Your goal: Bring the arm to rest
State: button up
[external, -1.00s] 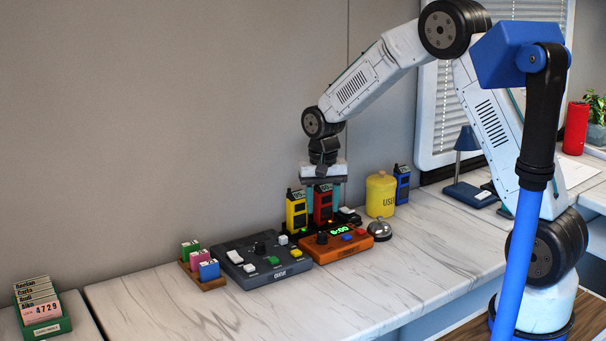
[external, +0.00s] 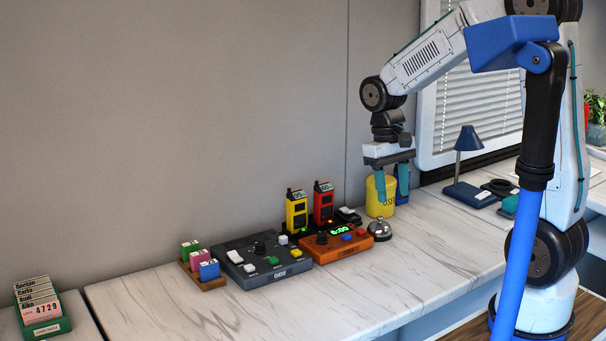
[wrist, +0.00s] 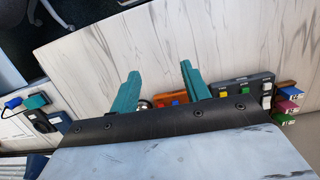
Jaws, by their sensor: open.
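My gripper (external: 392,182) is open and empty, with two teal fingers pointing down. It is above the counter, in front of the yellow canister (external: 371,195) and a blue handheld device behind it, partly hiding both. My arm reaches out from the right side, bent at the elbow, with the wrist hanging down.
Below and left stand a silver bell (external: 379,231), an orange timer box (external: 336,247), a dark control box (external: 262,262), yellow (external: 297,212) and red (external: 323,205) handhelds, and a small block tray (external: 190,269). A blue lamp (external: 466,140) stands right. The counter's front is clear.

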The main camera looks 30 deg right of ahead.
jog(key=s+d+r+t, duration=0.1)
jog(key=s+r, duration=0.3)
jog(key=s, duration=0.6)
jog(key=s+d+r+t, duration=0.2)
jog(key=s+r, duration=0.3)
jog(key=s, duration=0.5)
jog(key=shift+s+d+n+t, duration=0.25)
jog(key=shift+d+n+t, duration=0.05)
jog(key=shift+d, duration=0.4)
dwell(1.0)
